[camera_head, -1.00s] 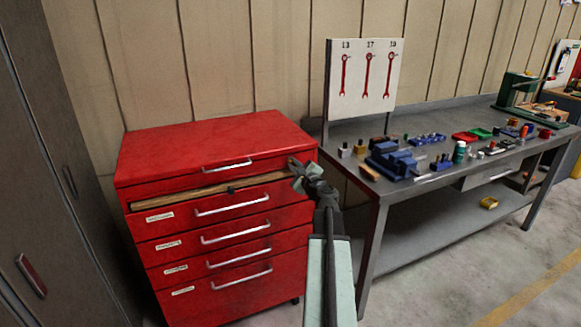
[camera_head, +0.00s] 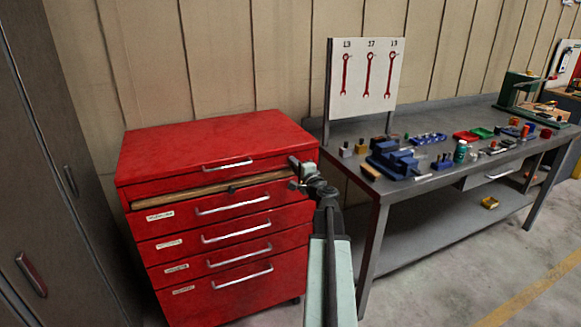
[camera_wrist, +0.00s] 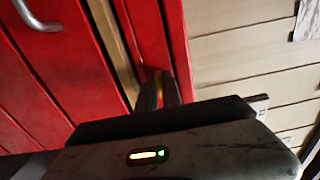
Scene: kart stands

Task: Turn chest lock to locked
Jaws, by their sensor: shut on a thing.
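The red tool chest (camera_head: 215,145) stands against the wall, with several drawers that look shut. My gripper (camera_head: 297,175) is at the upper right corner of the chest front, level with the wooden strip. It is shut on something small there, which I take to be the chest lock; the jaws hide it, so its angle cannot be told. In the wrist view the fingers (camera_wrist: 160,90) press up close to the red chest front (camera_wrist: 60,60), beside the wooden strip (camera_wrist: 116,45).
A grey workbench (camera_head: 400,190) with a blue vise (camera_head: 393,160) and several small parts stands to the right. A white board with red wrenches (camera_head: 366,75) rises behind it. A dark cabinet (camera_head: 50,200) stands at the left.

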